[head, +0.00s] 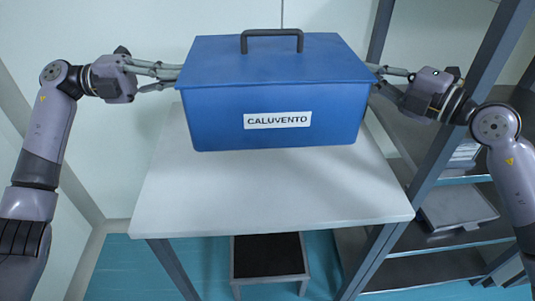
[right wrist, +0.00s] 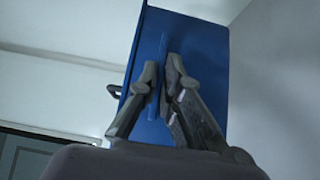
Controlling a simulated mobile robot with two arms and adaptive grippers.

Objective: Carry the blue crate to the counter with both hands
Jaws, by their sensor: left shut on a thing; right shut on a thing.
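The blue crate (head: 215,120) has a closed lid with a dark handle and a white label reading CALUVENTO. In the head view it is level over the back part of a white-topped table; I cannot tell whether it touches the top. My left gripper (head: 178,75) is shut on the crate's left side. My right gripper (head: 374,77) is shut on its right side. In the right wrist view the fingers (right wrist: 162,85) close on a thin blue ridge on the crate's side wall (right wrist: 212,75). The far side of the crate is hidden.
The white tabletop (head: 270,190) is bare in front of the crate. A metal shelf rack (head: 425,185) with a grey tray (head: 458,205) stands close on the right. A dark-topped step stool (head: 268,257) is under the table. A pale wall is behind.

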